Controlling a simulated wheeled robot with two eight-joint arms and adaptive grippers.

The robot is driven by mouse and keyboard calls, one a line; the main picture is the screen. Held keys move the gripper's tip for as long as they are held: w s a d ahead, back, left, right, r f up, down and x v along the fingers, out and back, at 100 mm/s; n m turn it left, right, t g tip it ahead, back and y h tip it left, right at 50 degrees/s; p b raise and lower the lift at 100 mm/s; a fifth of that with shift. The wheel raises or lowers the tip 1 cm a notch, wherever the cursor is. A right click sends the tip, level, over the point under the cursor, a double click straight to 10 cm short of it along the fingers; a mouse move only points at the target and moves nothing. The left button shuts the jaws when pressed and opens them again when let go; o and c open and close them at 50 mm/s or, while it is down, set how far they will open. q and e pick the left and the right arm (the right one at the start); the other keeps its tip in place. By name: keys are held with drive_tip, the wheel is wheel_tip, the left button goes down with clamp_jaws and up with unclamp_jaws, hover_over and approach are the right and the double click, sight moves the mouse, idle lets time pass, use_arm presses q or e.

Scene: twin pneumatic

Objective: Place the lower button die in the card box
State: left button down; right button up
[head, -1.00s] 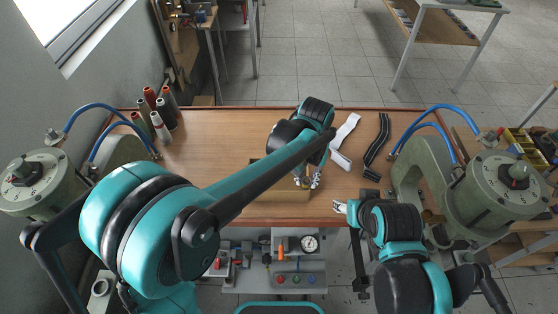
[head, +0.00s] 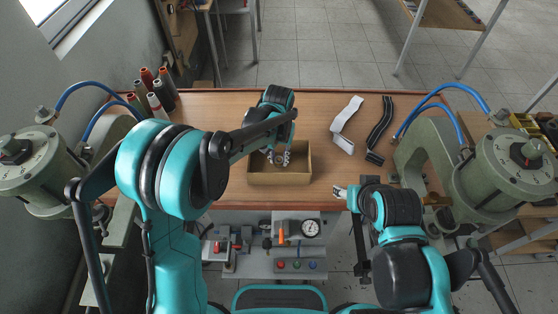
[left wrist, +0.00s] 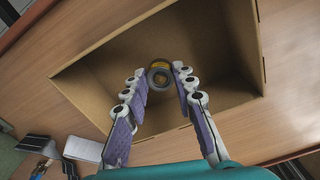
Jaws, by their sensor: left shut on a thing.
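The card box (head: 280,178) is an open brown box on the wooden table near its front edge; it also fills much of the left wrist view (left wrist: 225,55). My left gripper (head: 278,158) is over the box's opening. In the left wrist view its fingers (left wrist: 159,85) are closed around the lower button die (left wrist: 159,76), a small round piece with a brass-coloured rim and a dark ring face. The die is between the fingertips, with the box interior behind it. Its height above the box floor is hard to tell. My right gripper (head: 341,192) is at the table's front edge, right of the box, and looks empty.
Green pneumatic presses stand at the left (head: 40,165) and right (head: 515,185) with blue hoses. Thread spools (head: 155,95) stand at the back left. A white strip (head: 346,122) and a black strip (head: 380,130) lie right of the box. A control panel (head: 270,245) is below the table.

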use_arm(q)
drive_tip(key=shift+f, duration=0.8)
drive_tip(key=c, duration=1.2)
unclamp_jaws()
drive_tip(key=shift+f, duration=0.1)
